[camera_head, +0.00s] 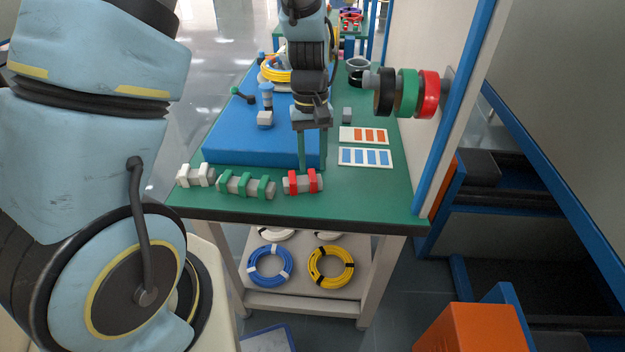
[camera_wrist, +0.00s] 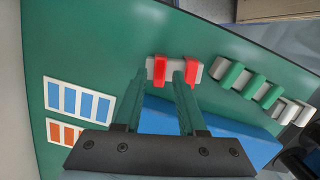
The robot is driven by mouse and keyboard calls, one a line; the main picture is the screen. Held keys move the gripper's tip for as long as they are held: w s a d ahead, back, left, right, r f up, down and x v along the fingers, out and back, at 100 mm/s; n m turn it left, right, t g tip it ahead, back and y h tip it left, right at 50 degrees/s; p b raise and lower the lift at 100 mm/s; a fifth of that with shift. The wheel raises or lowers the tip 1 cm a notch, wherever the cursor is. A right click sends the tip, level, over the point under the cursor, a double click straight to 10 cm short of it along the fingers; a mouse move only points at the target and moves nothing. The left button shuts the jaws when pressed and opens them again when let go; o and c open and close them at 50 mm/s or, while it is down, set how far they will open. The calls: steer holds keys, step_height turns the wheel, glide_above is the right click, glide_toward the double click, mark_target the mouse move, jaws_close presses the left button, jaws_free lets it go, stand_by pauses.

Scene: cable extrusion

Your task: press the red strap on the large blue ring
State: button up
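Two red straps (camera_head: 312,182) sit side by side on a light grey holder (camera_head: 303,186) near the front edge of the green table. They also show in the wrist view as a left red strap (camera_wrist: 159,70) and a right red strap (camera_wrist: 191,72). My gripper (camera_head: 313,168) points down just behind the holder. In the wrist view its fingers (camera_wrist: 161,74) are apart, with nothing held between them. The left strap shows in the gap between the fingertips; whether they touch the holder I cannot tell. A large blue ring (camera_head: 270,247) of coiled cable lies on the lower shelf.
Green straps (camera_head: 247,186) and white straps (camera_head: 196,175) sit on holders to the left. A raised blue board (camera_head: 245,135) lies behind. Label cards (camera_head: 365,157) lie right. Tape rolls (camera_head: 408,93) hang on the right post. A yellow ring (camera_head: 331,248) lies beside the blue one.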

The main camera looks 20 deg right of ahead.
steer(key=shift+f+b, duration=0.85)
steer(key=shift+f, duration=0.5)
steer(key=shift+r+p, duration=0.2)
steer(key=shift+p, duration=0.15)
stand_by(0.4)
steer(key=shift+c, duration=0.3)
jaws_close()
step_height(320, 180, up, 8)
steer(key=p, duration=0.7)
stand_by(0.5)
